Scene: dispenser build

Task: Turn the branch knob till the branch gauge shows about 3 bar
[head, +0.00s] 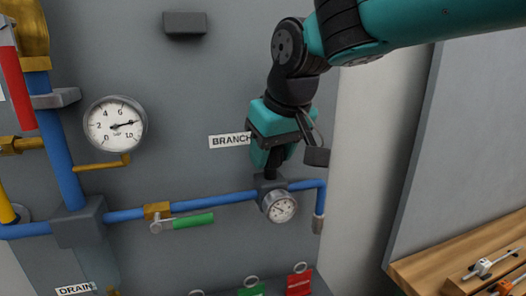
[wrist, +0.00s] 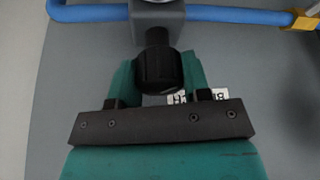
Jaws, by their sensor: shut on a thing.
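The branch knob (wrist: 158,70) is a black ribbed knob on a short stem under a grey block on the blue pipe in the wrist view. My gripper (wrist: 158,80) is shut on it, one teal finger on each side. In the head view my gripper (head: 272,162) comes down from above onto the block, and the knob is mostly hidden behind it. The branch gauge (head: 280,207) is the small round dial just below the block. Its needle seems to point to the upper left, but the numbers are too small to read. The BRANCH label (head: 230,141) is partly covered by my gripper.
A larger gauge (head: 115,125) is at the left, its needle near 8. A green-handled valve (head: 190,221) sits on the blue pipe left of the branch gauge. Green and red tags (head: 299,282) hang below. A wooden bench (head: 470,262) with tools stands at the right.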

